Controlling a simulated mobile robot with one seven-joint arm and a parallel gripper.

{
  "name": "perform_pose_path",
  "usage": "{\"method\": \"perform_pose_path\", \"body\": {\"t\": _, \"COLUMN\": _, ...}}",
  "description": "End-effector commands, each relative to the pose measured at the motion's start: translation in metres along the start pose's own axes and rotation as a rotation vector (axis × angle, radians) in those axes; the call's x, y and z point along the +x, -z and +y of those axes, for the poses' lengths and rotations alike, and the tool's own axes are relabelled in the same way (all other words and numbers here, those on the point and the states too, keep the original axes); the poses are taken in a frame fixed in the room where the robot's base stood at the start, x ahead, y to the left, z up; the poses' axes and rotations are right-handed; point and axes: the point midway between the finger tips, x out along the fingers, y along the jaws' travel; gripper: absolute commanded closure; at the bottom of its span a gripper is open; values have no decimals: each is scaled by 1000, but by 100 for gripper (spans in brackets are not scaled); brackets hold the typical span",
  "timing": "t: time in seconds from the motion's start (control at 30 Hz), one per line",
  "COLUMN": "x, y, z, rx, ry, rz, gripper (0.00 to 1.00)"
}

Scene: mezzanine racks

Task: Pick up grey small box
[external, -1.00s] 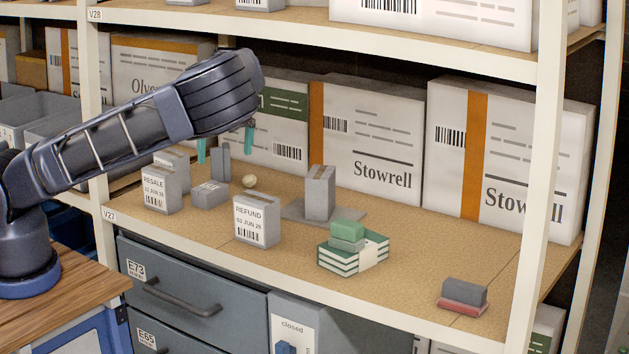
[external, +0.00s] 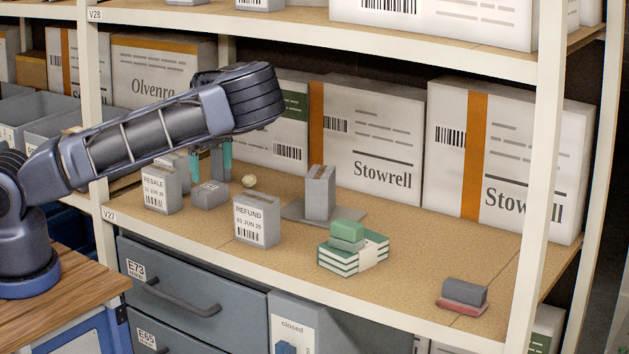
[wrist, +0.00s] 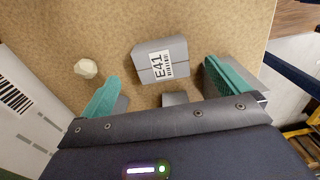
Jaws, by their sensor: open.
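The low grey small box (external: 209,195) sits on the shelf between the RESALE box and the pale ball. In the wrist view I take it to be the grey box with the E41 label (wrist: 160,62), lying just beyond the fingertips. My gripper (external: 211,160) is open, with teal fingers pointing down above and behind this box. In the wrist view my gripper (wrist: 162,78) has its fingers wide apart. A smaller grey piece (wrist: 175,98) shows between them, partly hidden by the gripper body. Nothing is held.
The RESALE box (external: 160,190) stands close on the left and the REFUND box (external: 256,220) at the front right. The ball (external: 249,181) lies beside the small box. Large Stowrell cartons (external: 375,145) line the back. The upper shelf (external: 440,55) is overhead.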

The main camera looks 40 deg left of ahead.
Motion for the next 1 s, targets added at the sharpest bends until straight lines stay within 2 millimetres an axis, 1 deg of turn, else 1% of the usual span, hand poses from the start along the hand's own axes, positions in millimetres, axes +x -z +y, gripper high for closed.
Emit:
{"method": "perform_pose_path", "body": {"t": 0.03, "x": 8, "y": 0, "z": 0, "rx": 0, "ry": 2, "rz": 2, "gripper": 0}}
{"method": "perform_pose_path", "body": {"t": 0.1, "x": 15, "y": 0, "z": 0, "rx": 0, "ry": 1, "rz": 1, "gripper": 0}}
{"method": "perform_pose_path", "body": {"t": 0.2, "x": 22, "y": 0, "z": 0, "rx": 1, "ry": 0, "rz": 1, "gripper": 0}}
{"method": "perform_pose_path", "body": {"t": 0.37, "x": 28, "y": 1, "z": 0, "rx": 1, "ry": 0, "rz": 1, "gripper": 0}}
{"method": "perform_pose_path", "body": {"t": 0.73, "x": 66, "y": 6, "z": 0, "rx": 2, "ry": 1, "rz": 2, "gripper": 0}}
{"method": "perform_pose_path", "body": {"t": 0.87, "x": 75, "y": 6, "z": 0, "rx": 2, "ry": 0, "rz": 2, "gripper": 0}}
{"method": "perform_pose_path", "body": {"t": 1.0, "x": 77, "y": 6, "z": 0, "rx": 2, "ry": -1, "rz": 1, "gripper": 0}}
